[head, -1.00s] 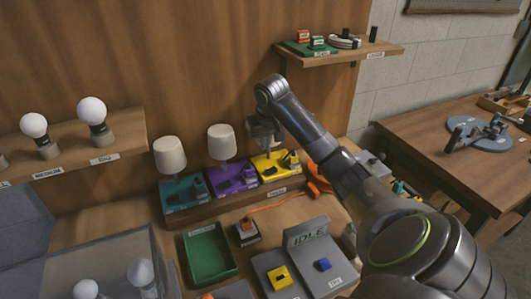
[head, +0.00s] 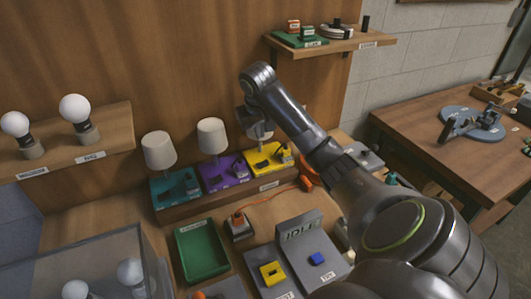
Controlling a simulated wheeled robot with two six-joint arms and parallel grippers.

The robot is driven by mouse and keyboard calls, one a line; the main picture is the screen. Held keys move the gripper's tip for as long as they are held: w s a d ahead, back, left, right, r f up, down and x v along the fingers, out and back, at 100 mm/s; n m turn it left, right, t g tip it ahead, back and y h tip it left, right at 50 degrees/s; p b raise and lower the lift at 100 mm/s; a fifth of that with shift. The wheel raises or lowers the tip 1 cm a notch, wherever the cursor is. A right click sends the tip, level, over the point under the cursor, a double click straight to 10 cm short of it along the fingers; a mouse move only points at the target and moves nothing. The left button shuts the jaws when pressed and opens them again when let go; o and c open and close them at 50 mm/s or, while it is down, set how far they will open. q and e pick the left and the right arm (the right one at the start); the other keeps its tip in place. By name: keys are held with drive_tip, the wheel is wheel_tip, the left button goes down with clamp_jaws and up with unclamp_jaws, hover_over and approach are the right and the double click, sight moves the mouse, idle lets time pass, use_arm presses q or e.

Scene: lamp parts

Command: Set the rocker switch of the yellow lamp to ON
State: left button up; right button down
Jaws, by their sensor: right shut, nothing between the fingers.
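The yellow lamp's base (head: 261,163) sits at the right end of a wooden step, beside the purple and teal lamps. Dark parts stand on its top. The rocker switch is too small to make out, and its setting cannot be told. No shade shows clearly on the yellow lamp; my arm covers that area. My right gripper (head: 261,136) is at the yellow lamp, just above or behind its base in the picture. It is shut and empty. I cannot tell whether it touches the lamp. My left gripper is not in view.
The purple lamp (head: 216,180) and teal lamp (head: 166,201) stand close on the left with white shades. A shelf (head: 335,43) hangs above.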

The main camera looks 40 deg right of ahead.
drive_tip(key=b, duration=0.2)
approach(265, 163)
drive_tip(key=x, duration=0.5)
drive_tip(key=shift+w+f, duration=0.1)
drive_tip(key=shift+w, duration=0.2)
drive_tip(key=shift+d+f, duration=0.15)
drive_tip(key=shift+f, duration=0.35)
